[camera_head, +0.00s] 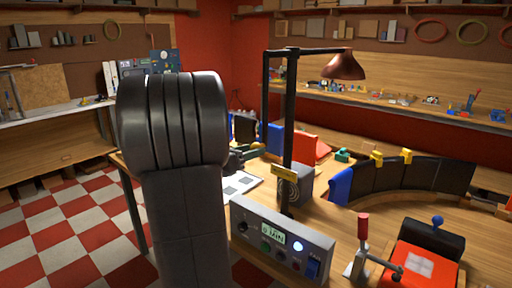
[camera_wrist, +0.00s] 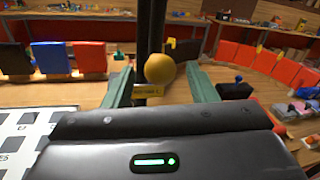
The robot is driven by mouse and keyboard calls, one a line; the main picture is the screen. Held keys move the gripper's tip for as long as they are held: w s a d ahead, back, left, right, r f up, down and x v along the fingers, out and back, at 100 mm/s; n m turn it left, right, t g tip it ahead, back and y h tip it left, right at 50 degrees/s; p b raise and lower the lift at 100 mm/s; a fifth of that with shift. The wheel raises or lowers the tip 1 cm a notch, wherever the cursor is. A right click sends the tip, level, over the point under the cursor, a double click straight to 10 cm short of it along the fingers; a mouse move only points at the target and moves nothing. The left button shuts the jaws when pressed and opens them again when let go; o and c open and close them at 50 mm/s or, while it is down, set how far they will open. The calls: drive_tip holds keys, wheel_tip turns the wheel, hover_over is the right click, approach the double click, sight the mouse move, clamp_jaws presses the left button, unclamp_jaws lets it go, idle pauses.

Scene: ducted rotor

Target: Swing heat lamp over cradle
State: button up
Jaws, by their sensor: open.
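The heat lamp has a copper shade (camera_head: 344,67) on a black horizontal arm carried by an upright black post (camera_head: 289,120). In the head view the shade hangs over the back of the bench, right of the post. In the wrist view, a round yellow knob (camera_wrist: 160,68) shows in front of the post, between the green fingers of my gripper (camera_wrist: 161,88). The fingers are apart on either side of it; contact cannot be told. My arm mostly hides my gripper in the head view. A red block with a pale pad (camera_head: 420,264) sits front right; I cannot tell if it is the cradle.
A grey control box (camera_head: 280,240) with a display stands before the post. A red-handled clamp (camera_head: 361,245) stands to its right. A curved row of dark panels (camera_head: 410,178) with yellow clips lies behind. A checkered sheet (camera_wrist: 25,140) lies left in the wrist view.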

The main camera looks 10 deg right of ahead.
drive_tip(key=shift+x, duration=1.35)
clamp_jaws()
drive_tip(key=shift+a, duration=0.1)
